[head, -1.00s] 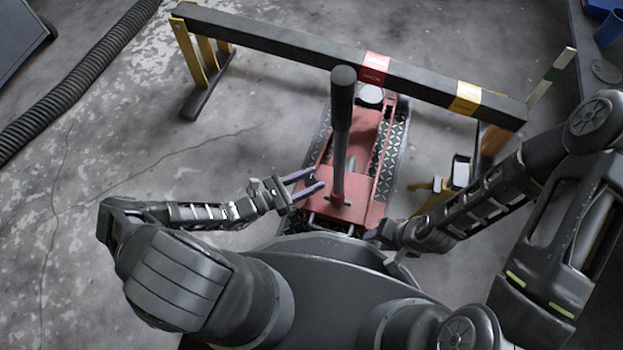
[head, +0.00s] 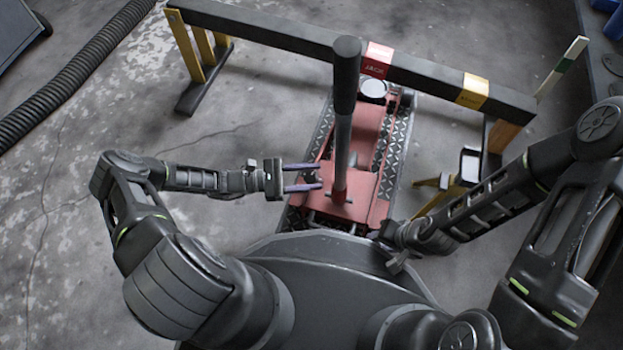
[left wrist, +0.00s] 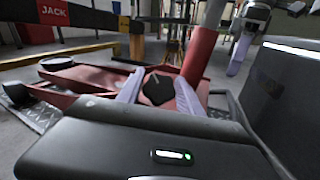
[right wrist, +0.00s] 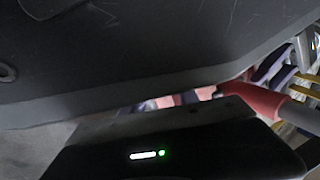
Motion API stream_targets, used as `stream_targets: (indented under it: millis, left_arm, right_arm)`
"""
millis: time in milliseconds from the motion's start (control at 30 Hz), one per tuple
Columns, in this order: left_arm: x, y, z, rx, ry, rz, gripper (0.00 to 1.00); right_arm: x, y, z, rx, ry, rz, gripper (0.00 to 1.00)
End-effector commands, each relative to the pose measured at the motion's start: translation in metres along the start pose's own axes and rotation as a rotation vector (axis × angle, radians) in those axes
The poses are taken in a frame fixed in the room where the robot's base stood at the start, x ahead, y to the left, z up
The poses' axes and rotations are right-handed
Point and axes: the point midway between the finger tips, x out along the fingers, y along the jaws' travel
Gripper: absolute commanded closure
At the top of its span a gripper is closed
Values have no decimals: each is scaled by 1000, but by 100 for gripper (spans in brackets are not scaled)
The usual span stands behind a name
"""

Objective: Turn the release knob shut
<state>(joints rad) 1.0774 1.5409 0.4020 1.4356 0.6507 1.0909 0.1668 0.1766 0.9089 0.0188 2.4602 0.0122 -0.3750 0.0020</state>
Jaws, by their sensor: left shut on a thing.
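The dark release knob (left wrist: 158,89) sits on the red floor jack (head: 357,190), beside the base of its upright handle (head: 342,130). My left gripper (head: 304,177) reaches in from the left with its two purple fingers. In the left wrist view the fingers (left wrist: 155,92) stand on both sides of the knob, shut on it. The knob's far side is hidden. My right gripper (head: 397,242) is low at the right of the jack's near end, close to my base; its jaws cannot be made out. The right wrist view is mostly blocked by dark surfaces.
A dark beam (head: 430,80) with red and yellow bands spans behind the jack on yellow supports. A yellow stand (head: 447,192) is at the right of the jack. A ribbed black hose (head: 75,75) lies at the far left. Floor left of the jack is clear.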

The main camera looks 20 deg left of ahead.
Motion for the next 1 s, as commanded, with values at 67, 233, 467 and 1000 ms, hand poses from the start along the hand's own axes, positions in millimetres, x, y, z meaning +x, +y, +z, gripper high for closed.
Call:
stream_targets:
  millis: [67,233,467,1000]
  left_arm:
    - [1,-2,-4,38,0,-57,97]
    - [1,-2,-2,103,0,-144,97]
    - [1,-2,-1,152,0,-209,97]
    - [1,-2,0,162,-1,-221,51]
  right_arm:
    - [9,3,-1,1,1,-1,64]
    - [12,5,-2,2,2,-3,64]
    - [13,5,-2,2,2,-3,64]
    - [13,5,-2,2,1,-3,64]
